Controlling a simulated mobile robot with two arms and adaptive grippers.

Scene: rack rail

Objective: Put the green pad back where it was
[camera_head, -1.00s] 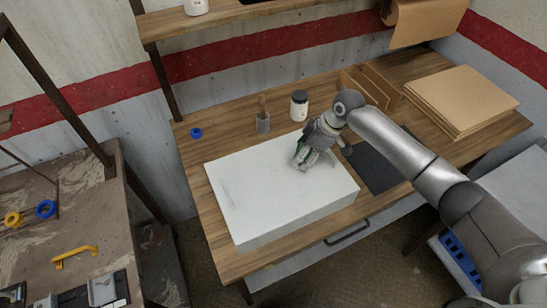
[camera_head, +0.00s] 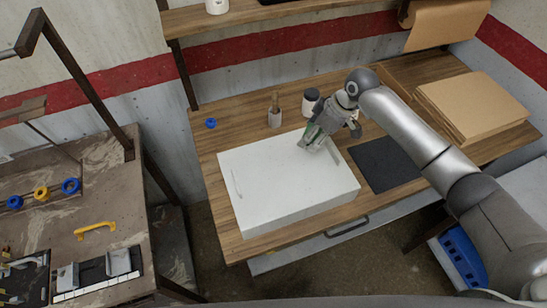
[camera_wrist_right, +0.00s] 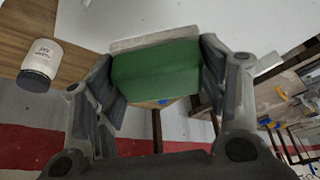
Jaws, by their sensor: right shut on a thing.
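My right gripper (camera_head: 314,143) is over the back right part of a large white box on the wooden table. In the right wrist view the gripper (camera_wrist_right: 158,90) is shut on the green pad (camera_wrist_right: 158,74), a green block with a pale grey strip along one edge. One finger is on each side of it. I cannot tell whether the pad touches the box. My left gripper is out of view.
The white box (camera_head: 270,185) has a mostly bare top. Behind it stand a jar with a dark lid (camera_head: 310,101), a small cup (camera_head: 274,118) and a blue ring (camera_head: 210,123). A dark mat (camera_head: 384,165) lies to the right, below stacked brown sheets (camera_head: 472,103).

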